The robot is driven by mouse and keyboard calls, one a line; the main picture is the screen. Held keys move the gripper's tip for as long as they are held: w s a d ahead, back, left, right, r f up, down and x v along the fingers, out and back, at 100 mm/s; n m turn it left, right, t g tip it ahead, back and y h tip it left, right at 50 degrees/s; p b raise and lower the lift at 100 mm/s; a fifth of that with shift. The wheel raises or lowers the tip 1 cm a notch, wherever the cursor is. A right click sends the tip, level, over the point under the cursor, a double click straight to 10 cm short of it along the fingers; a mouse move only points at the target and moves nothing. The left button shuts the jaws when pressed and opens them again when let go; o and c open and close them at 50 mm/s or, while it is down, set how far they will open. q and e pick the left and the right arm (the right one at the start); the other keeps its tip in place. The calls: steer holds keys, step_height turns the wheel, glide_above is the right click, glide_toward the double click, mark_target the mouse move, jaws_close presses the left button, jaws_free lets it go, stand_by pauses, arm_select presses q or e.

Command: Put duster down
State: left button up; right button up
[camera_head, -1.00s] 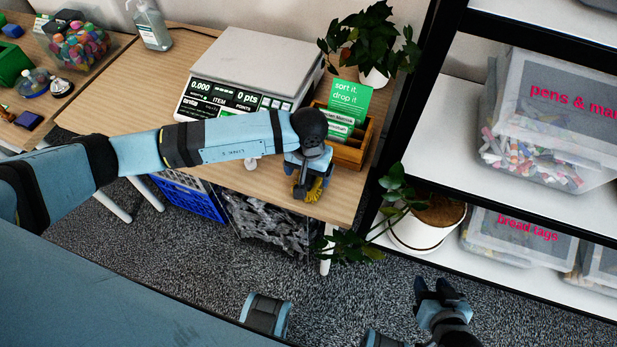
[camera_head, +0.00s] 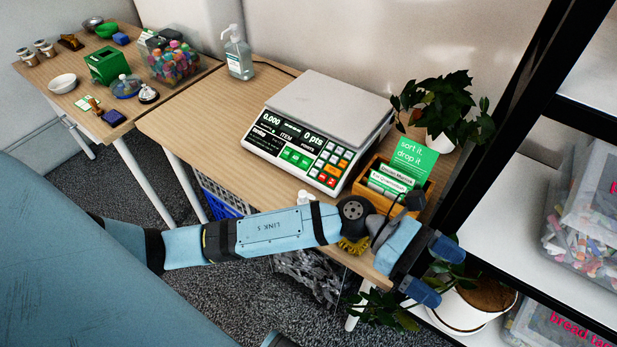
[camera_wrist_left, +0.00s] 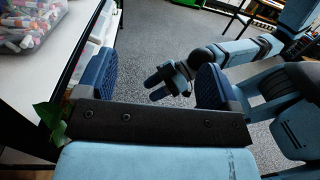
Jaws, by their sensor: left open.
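The duster (camera_head: 354,245) shows as a yellow fluffy patch at the front edge of the wooden table, beside the wrist of my left arm. The arm hides most of it, and I cannot tell how much rests on the tabletop. My left gripper (camera_head: 434,270) is open and empty, to the right of the duster, past the table's front right corner and pointing right. In the left wrist view its blue fingers (camera_wrist_left: 155,80) stand wide apart with nothing held. My right gripper (camera_wrist_left: 157,87) shows beyond them, empty, its fingers apart; it is out of the head view.
A scale (camera_head: 318,130) stands on the table (camera_head: 200,120). A wooden card box (camera_head: 370,184) with a green sign (camera_head: 412,158) is close behind my left wrist.

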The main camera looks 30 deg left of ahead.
arm_select(q)
steer(key=w+a+f+m+t+y, duration=0.2)
steer(key=a+m+t+y, duration=0.3)
steer(key=m, duration=0.7)
steer(key=w+a+f+m+t+y, duration=0.1)
steer(key=w+a+f+m+t, duration=0.15)
steer(key=m+t, duration=0.75)
steer(key=w+a+f+m+t+y, duration=0.15)
steer(key=a+m+t, duration=0.3)
steer(key=m, duration=0.85)
steer(key=s+a+f+n+g+y, duration=0.3)
steer(key=s+a+f+n, duration=0.2)
steer(key=f+n, duration=0.2)
steer(key=s+a+f+n+g+y, duration=0.4)
steer(key=s+f+n, duration=0.2)
steer(key=f+n, duration=0.2)
steer(key=shift+s+a+f+n, duration=0.3)
steer(key=shift+a+f, duration=0.1)
steer(key=shift+f, duration=0.2)
